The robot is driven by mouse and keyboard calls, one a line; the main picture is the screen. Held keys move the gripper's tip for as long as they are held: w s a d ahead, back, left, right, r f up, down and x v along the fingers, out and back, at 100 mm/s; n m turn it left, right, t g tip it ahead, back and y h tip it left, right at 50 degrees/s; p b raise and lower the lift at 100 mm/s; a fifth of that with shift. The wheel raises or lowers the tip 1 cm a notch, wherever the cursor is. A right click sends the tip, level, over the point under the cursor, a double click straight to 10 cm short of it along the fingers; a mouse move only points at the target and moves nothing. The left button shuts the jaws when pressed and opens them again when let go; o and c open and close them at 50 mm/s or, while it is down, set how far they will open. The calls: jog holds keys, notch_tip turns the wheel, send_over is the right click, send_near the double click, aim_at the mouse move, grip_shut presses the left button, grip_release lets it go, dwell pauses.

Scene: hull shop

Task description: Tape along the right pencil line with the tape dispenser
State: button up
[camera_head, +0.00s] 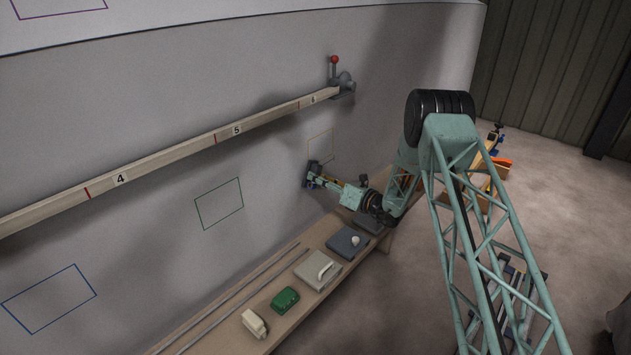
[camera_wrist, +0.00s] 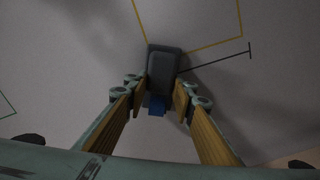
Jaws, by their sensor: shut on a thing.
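My gripper (camera_head: 318,178) is at the grey hull wall, low beside the yellow outline. In the wrist view my gripper (camera_wrist: 160,100) is shut on a dark grey block with a blue part, which looks like the tape dispenser (camera_wrist: 164,62). Its dark end also shows in the head view (camera_head: 311,172). It is at or very near the hull; I cannot tell if it touches. A thin dark line (camera_wrist: 218,61) with a short cross tick at its right end runs from beside the dispenser, just below the yellow outline (camera_wrist: 215,45). The line's left part is hidden. No laid tape can be made out.
A wooden shelf (camera_head: 293,320) below holds a white block (camera_head: 254,323), a green box (camera_head: 285,300), a light grey case (camera_head: 317,271), a dark case (camera_head: 347,243) and long rods. A numbered wooden batten (camera_head: 180,152) crosses the hull above. A red-knobbed lever clamp (camera_head: 343,82) stands at its end.

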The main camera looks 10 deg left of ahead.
jog(key=shift+w+d, duration=0.15)
jog(key=shift+w, duration=0.1)
dwell(0.3)
jog(key=shift+w+d+b, duration=0.5)
jog(key=shift+w+d, duration=0.25)
jog(key=shift+w, duration=0.35)
jog(key=shift+w, duration=0.1)
jog(key=shift+w+d+b, duration=0.45)
jog(key=shift+w+d, duration=0.4)
jog(key=shift+w, duration=0.25)
jog(key=shift+w, duration=0.1)
jog(key=shift+w+d+b, duration=0.5)
jog(key=shift+w+d, duration=0.4)
jog(key=shift+w, duration=0.2)
jog(key=shift+w, duration=0.1)
jog(key=shift+w+d+b, duration=0.5)
jog(key=shift+w+d, duration=0.2)
jog(key=shift+w, duration=0.4)
